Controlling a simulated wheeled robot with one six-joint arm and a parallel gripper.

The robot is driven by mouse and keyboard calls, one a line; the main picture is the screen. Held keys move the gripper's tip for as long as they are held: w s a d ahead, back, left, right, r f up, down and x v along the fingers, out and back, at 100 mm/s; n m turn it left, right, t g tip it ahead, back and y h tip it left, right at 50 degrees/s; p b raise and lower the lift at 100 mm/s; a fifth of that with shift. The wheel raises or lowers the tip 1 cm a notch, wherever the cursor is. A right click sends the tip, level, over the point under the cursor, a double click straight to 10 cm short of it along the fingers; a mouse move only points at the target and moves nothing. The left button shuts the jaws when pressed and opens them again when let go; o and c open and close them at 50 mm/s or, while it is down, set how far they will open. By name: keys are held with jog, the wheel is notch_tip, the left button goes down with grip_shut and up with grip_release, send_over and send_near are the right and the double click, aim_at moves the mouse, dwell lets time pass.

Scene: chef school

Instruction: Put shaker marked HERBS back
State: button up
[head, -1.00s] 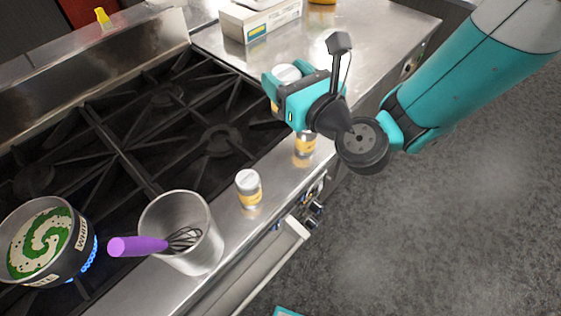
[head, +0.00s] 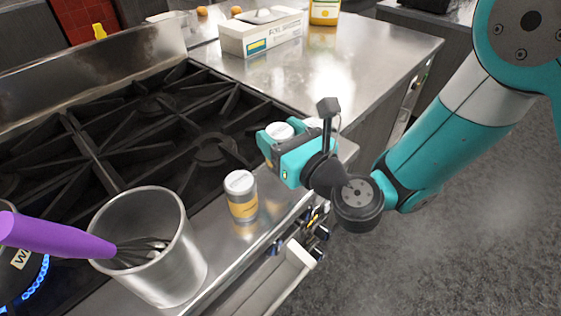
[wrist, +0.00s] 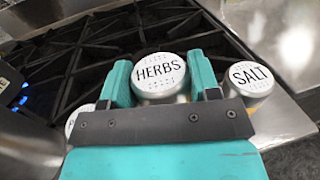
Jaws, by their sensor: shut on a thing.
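The shaker marked HERBS has a pale lid with black letters (wrist: 160,72) and shows between my fingers in the wrist view. In the head view its lid (head: 279,131) shows at the end of my gripper (head: 277,144), which is shut on it. The held shaker is upright or nearly so. My gripper is by the stove's front ledge (head: 222,238); whether the shaker's base touches the ledge is hidden. A shaker marked SALT (wrist: 250,76) stands close at the right. Another shaker (head: 242,198) stands on the ledge at the left, its label unreadable.
A metal container (head: 160,262) with a purple-handled whisk (head: 55,236) stands left on the ledge. A burner flame (head: 38,282) burns beside a pot at the left edge. Black grates (head: 150,140) lie behind. A steel counter (head: 345,60) holds a white box (head: 262,32).

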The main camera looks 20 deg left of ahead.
notch_tip(320, 180, down, 4)
jog(key=b, duration=0.3)
jog(key=shift+f+b, duration=0.25)
jog(key=shift+b, duration=0.1)
jog(key=shift+r, duration=0.2)
jog(key=shift+f, duration=0.15)
jog(key=o, duration=1)
jog(key=shift+o, duration=0.2)
